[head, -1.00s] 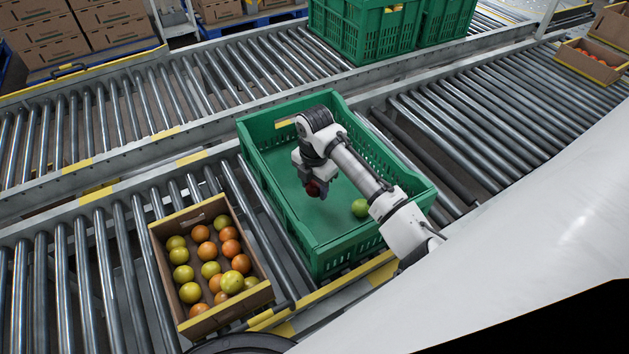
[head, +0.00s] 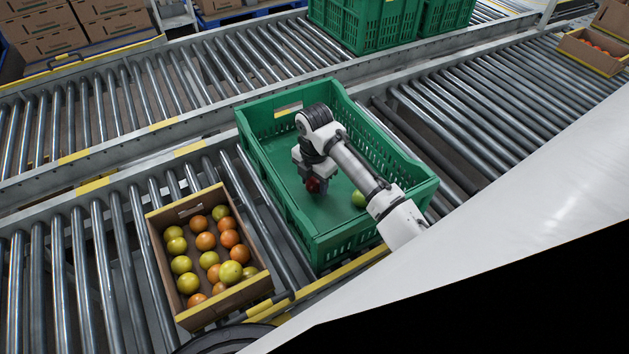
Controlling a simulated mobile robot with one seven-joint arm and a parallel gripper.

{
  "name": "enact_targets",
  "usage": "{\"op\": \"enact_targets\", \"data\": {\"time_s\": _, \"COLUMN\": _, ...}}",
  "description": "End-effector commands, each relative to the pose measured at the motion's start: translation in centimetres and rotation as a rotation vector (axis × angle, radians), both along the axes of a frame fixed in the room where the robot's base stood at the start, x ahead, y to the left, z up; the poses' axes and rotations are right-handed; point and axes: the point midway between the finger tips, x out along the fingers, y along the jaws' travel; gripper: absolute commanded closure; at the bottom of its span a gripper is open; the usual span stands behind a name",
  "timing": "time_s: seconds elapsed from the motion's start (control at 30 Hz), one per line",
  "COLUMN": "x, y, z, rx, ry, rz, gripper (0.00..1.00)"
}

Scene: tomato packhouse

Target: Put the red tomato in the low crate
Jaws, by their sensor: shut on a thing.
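The red tomato (head: 313,185) is between the fingers of my gripper (head: 313,184), which is shut on it. The gripper points down inside the low green crate (head: 318,246), near its middle. I cannot tell whether the tomato touches the crate floor. The fingers partly cover the tomato. A green tomato (head: 358,199) lies on the crate floor to the right of the gripper, close to my arm.
A cardboard box (head: 236,296) of orange and yellow-green tomatoes stands on the rollers left of the crate. Taller green crates (head: 372,28) stand on the far conveyor. A small cardboard box (head: 590,52) is at the far right.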

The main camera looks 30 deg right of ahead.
Motion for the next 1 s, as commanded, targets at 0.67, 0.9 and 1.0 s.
{"op": "enact_targets", "data": {"time_s": 0.67, "x": 0.0, "y": 0.0, "z": -0.9, "rx": 0.001, "ry": -0.001, "rz": 0.0, "gripper": 0.65}}
{"op": "enact_targets", "data": {"time_s": 0.9, "x": 0.0, "y": 0.0, "z": -1.2, "rx": 0.001, "ry": -0.001, "rz": 0.0, "gripper": 0.52}}
{"op": "enact_targets", "data": {"time_s": 1.0, "x": 0.0, "y": 0.0, "z": -1.2, "rx": 0.0, "ry": 0.0, "rz": 0.0, "gripper": 0.39}}
